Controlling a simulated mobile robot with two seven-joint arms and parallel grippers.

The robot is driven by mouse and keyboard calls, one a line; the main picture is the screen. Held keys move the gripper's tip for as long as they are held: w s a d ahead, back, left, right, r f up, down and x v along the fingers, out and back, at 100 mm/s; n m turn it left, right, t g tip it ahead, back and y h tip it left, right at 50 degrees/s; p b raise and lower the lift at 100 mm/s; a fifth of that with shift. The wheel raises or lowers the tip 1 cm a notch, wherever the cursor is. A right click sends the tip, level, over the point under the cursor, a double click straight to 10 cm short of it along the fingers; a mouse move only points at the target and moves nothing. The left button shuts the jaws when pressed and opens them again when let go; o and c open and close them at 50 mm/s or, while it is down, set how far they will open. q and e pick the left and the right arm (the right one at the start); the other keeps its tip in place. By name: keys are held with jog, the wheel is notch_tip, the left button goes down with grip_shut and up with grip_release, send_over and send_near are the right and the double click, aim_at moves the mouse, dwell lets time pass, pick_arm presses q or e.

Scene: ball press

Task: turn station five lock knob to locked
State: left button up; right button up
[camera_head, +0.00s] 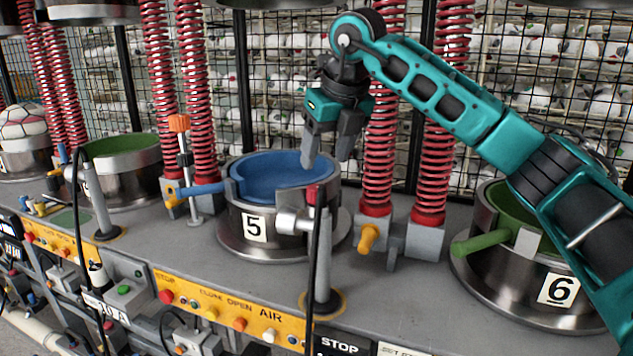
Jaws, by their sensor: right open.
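Station five is a round metal mould with a blue bowl (270,178) and a label "5" (254,227). I cannot tell for certain which part is its lock knob. A metal cylinder with a red top (294,222) sits at the mould's front right, on a post. My right gripper (327,152) is open and empty, pointing down above the right rim of the blue bowl, apart from these parts. My left gripper is out of view.
Red springs (378,150) stand behind and beside the mould. Station six (530,270), with a green handle, is at the right. A black hose (311,270) runs down in front of the post. An orange button panel (230,308) lines the bench front. Wire mesh closes the back.

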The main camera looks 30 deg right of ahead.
aim_at(316, 187)
jog(key=x, duration=0.7)
jog(key=shift+w+f, duration=0.25)
jog(key=shift+f, duration=0.1)
jog(key=shift+c, duration=0.2)
jog(key=c, duration=1)
jog(key=shift+a+m+h, duration=0.1)
jog(key=shift+m+h, duration=0.35)
jog(key=shift+m, duration=0.7)
jog(key=shift+a+m+h, duration=0.1)
jog(key=shift+m+h, duration=0.35)
jog(key=shift+m, duration=0.7)
jog(key=o, duration=1)
jog(key=shift+o, duration=0.2)
jog(key=v, duration=1.3)
jog(key=shift+w, duration=0.15)
